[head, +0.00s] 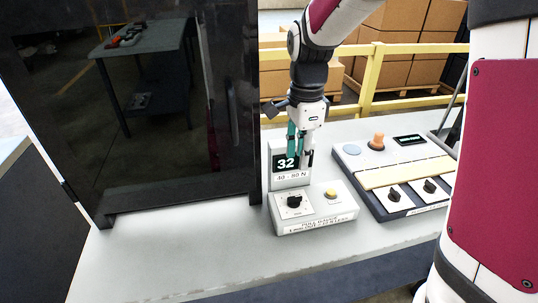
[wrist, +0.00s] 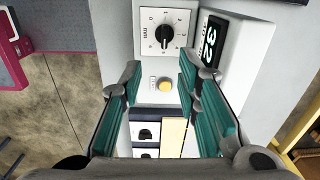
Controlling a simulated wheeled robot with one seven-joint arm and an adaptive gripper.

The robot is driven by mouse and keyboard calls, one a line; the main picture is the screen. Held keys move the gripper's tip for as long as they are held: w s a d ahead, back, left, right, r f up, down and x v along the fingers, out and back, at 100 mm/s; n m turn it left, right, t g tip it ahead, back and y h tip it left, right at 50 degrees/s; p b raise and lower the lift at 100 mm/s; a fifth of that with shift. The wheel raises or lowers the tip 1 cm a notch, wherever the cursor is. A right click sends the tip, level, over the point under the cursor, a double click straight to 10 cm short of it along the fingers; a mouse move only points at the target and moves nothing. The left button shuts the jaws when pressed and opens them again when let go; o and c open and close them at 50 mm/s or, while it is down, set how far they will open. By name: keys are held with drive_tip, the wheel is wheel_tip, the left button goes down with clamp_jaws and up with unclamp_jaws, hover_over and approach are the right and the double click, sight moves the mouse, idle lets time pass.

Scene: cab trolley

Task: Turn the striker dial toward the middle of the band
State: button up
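The striker dial is a black knob (head: 294,201) on a white plate, on the sloped top of a small white box (head: 315,217). In the wrist view the knob (wrist: 163,36) sits in a numbered scale marked mm, beyond the fingertips. The upright display (head: 285,163) behind it reads 32, above a label reading 40 - 80 N. It also shows in the wrist view (wrist: 210,40). My gripper (head: 301,155) hangs above the box, in front of the display. In the wrist view my gripper (wrist: 160,78) has its teal fingers apart, with nothing between them and no contact with the knob.
A yellow button (head: 331,194) is right of the dial. A dark panel (head: 377,203) with an orange knob (head: 377,141), black knobs and a cream strip lies farther right. A tall dark glossy case (head: 115,110) stands left. The counter's front (head: 190,255) is clear.

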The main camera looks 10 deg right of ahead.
sight(294, 197)
drive_tip(key=f, duration=0.5)
drive_tip(key=f+b, duration=0.1)
drive_tip(key=f, duration=0.3)
drive_tip(key=w+f, duration=0.1)
drive_tip(key=f, duration=0.4)
drive_tip(key=shift+f, duration=0.3)
clamp_jaws()
